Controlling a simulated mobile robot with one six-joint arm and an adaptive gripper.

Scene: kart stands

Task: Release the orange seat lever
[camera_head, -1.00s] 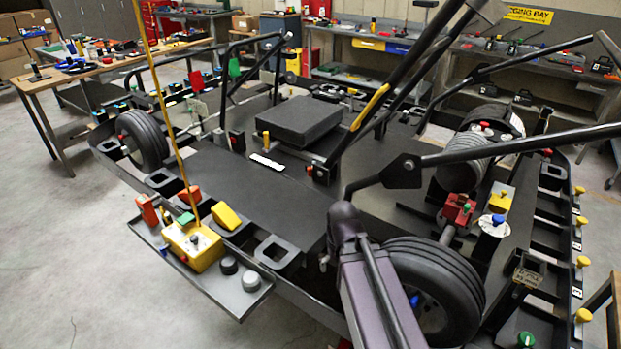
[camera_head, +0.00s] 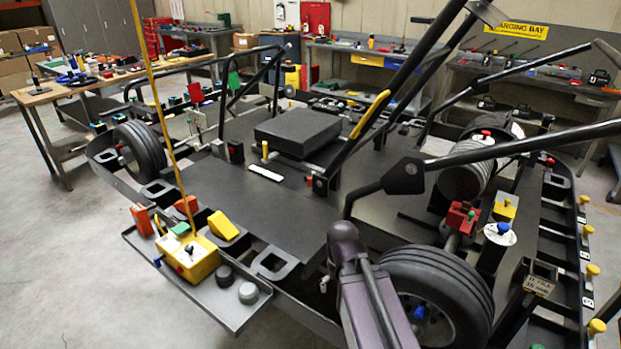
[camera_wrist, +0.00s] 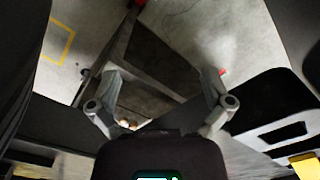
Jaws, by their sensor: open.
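The kart's seat (camera_head: 297,130) is a flat black block on the dark deck. An orange-red block-like part (camera_head: 142,220) stands at the side tray's left end, and a second one (camera_head: 186,204) is close by. I cannot tell whether either is the orange seat lever. My gripper (camera_wrist: 160,82) is open in the wrist view, its two fingers wide apart with nothing clearly between them. The gripper is not visible in the head view, where only my purple arm link shows.
The side tray (camera_head: 205,302) holds a yellow box with a tall yellow pole (camera_head: 157,95). Black frame bars (camera_head: 470,155) cross above the deck near my arm. The wheel (camera_head: 440,285) is close to my arm. Open floor (camera_head: 60,270) lies at the left.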

